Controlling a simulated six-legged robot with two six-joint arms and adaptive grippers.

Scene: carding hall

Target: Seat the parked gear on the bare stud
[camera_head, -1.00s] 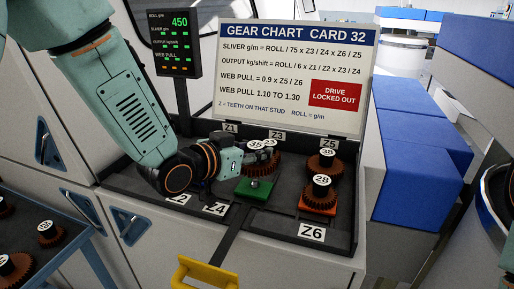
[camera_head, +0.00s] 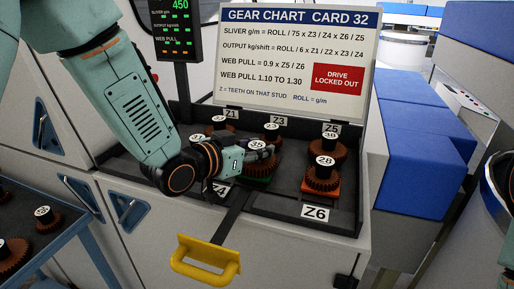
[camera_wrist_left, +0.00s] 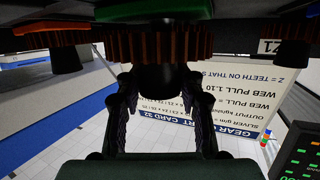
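The gear marked 35 (camera_head: 262,169) is brown and toothed, with a dark hub. My left gripper (camera_head: 262,154) is shut on that hub, over the green plate (camera_head: 256,181) in the front middle of the tray. The gear covers the plate's stud. In the left wrist view the fingers (camera_wrist_left: 155,82) flank the hub, and the gear teeth (camera_wrist_left: 155,45) lie close to the green plate (camera_wrist_left: 150,12). I cannot tell whether the gear rests on the plate. My right gripper is not in view.
Gear 28 (camera_head: 322,178) sits on an orange plate to the right, with gear 38 (camera_head: 327,150) behind it. Gear 23 (camera_head: 271,133) stands just behind the held gear. The chart card (camera_head: 294,60) rises behind the tray. A yellow handle (camera_head: 205,262) juts out in front.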

